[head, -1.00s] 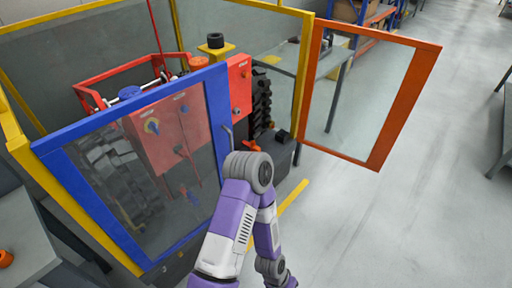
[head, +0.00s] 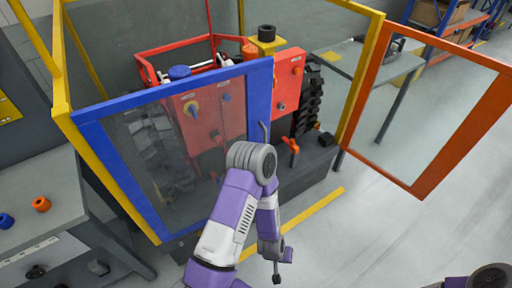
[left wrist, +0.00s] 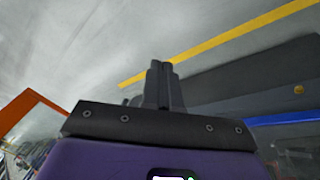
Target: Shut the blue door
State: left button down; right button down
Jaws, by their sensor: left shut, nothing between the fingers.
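The blue door (head: 172,98) is a blue frame with a clear pane, attached at the yellow post on its left. Its top edge runs nearly in line with the cell's front; whether a small gap remains I cannot tell. A thin grey handle (head: 265,130) is at its right edge, partly behind my arm. My left arm bends in front of the door's right side. My left gripper (head: 277,278) hangs low, shut and empty, apart from the door. The left wrist view shows its closed fingers (left wrist: 163,80) and a blue strip (left wrist: 285,118) at right.
An orange-framed door (head: 455,140) stands swung outward at right. Red machinery (head: 215,115) is inside the yellow-framed cell. A grey bench (head: 40,235) with orange and blue parts stands at left. A yellow floor line (head: 310,213) crosses near my gripper; floor at right is clear.

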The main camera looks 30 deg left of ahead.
pick_arm(q)
jog(key=w+a+r+n+t+y+p, duration=0.2)
jog(key=w+a+r+y, duration=0.15)
jog(key=w, duration=0.35)
jog(key=w+a+r+n+t+y+p, duration=0.1)
jog(key=w+a+r+t+y+p, duration=0.2)
jog(key=w, duration=0.4)
jog(key=w+a+r+n+t+y+p, duration=0.1)
jog(key=w+r+n+y, duration=0.15)
jog(key=r+y, duration=0.4)
jog(key=w+a+r+n+y+p, duration=0.1)
jog(key=w+a+r+n+y, duration=0.2)
jog(key=r, duration=0.7)
jog(key=w+a+y+b, duration=0.1)
jog(key=w+a, duration=0.4)
jog(key=a, duration=0.6)
jog(key=shift+w, duration=0.35)
jog(key=shift+r, duration=0.1)
